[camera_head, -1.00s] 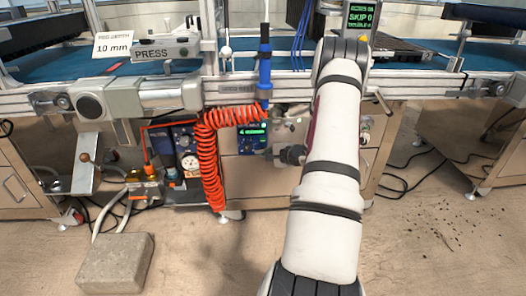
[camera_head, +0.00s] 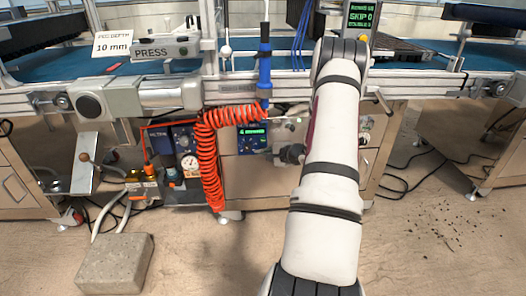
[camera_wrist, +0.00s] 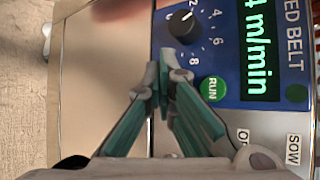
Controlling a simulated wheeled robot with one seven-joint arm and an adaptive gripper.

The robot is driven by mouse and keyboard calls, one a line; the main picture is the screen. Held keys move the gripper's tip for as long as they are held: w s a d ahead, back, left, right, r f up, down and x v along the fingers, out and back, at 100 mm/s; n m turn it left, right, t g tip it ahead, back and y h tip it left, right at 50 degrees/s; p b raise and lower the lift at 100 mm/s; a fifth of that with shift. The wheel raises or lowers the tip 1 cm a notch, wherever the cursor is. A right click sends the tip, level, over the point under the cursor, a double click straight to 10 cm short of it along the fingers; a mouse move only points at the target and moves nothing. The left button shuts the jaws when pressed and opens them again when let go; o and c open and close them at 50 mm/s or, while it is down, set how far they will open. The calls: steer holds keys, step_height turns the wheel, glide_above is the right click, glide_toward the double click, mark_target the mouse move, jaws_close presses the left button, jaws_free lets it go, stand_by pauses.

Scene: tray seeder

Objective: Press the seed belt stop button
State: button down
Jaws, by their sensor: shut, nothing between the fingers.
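The blue seed belt panel (camera_head: 252,138) is on the front of the machine in the head view, left of my arm. In the wrist view, the panel (camera_wrist: 236,22) fills the upper right. It has a black dial knob (camera_wrist: 182,26), a green display (camera_wrist: 262,45) reading m/min and a green RUN button (camera_wrist: 212,88). My gripper (camera_wrist: 158,82) is shut and empty, its fingertips in front of the panel's lower left part, left of RUN. No stop button shows; the fingers hide the area behind them. I cannot tell whether the tips touch the panel.
A coiled orange hose (camera_head: 209,160) hangs left of the panel. A pressure gauge (camera_head: 189,162) and small fittings are farther left. A grey block (camera_head: 115,263) sits on the floor. Cables lie on the floor at right.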

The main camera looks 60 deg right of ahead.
steer(key=shift+s+a+b, duration=0.35)
steer(key=shift+s+a, duration=0.1)
steer(key=shift+a, duration=0.1)
steer(key=shift+s+a, duration=0.1)
steer(key=shift+s+a+b, duration=0.75)
steer(key=shift+s+a, duration=0.75)
steer(key=shift+a, duration=0.3)
